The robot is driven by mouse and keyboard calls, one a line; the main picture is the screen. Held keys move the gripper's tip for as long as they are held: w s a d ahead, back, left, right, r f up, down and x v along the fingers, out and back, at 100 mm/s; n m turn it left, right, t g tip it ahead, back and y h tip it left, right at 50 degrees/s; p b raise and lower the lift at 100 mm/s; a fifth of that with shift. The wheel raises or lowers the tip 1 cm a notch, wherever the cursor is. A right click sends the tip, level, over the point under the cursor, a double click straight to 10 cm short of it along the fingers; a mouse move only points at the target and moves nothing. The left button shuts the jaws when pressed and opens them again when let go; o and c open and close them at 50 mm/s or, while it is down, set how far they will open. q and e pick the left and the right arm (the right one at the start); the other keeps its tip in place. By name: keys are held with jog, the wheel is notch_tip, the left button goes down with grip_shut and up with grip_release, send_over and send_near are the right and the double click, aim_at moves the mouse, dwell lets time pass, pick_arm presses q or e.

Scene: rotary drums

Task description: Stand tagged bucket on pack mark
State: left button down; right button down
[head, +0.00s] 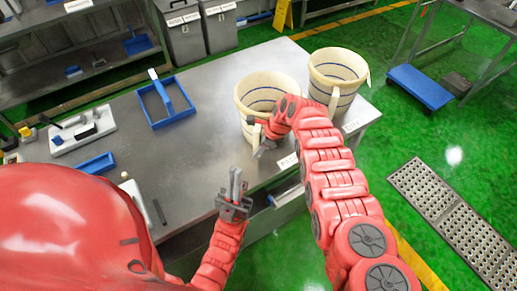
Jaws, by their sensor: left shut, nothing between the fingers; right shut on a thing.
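Two cream buckets with dark inner lines stand upright at the right end of the grey workbench (185,140). The left bucket (248,103) is nearer my arms; the right bucket (345,99) is close behind it to the right. Each has a pale upright handle on its near side. My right gripper (262,146) is shut on the left bucket's handle (257,132); my wrist hides part of the bucket. My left gripper (235,186) is shut and empty, in front of the bench edge. I cannot make out a tag on either bucket or a pack mark.
A blue tray (166,102), a white block with tools (83,131) and a small blue tray (96,164) lie to the left.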

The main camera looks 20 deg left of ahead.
jog(key=shift+w+f, duration=0.1)
dwell(0.3)
jog(key=c, duration=0.6)
grip_release()
jog(key=shift+b, duration=0.3)
jog(key=shift+f, duration=0.1)
jog(key=o, duration=0.6)
jog(key=shift+p+v, duration=0.9)
jog(key=shift+p, duration=0.2)
jog(key=p+v, duration=0.5)
jog(key=v, duration=0.2)
jog(key=shift+p, duration=0.3)
jog(key=shift+s, duration=0.2)
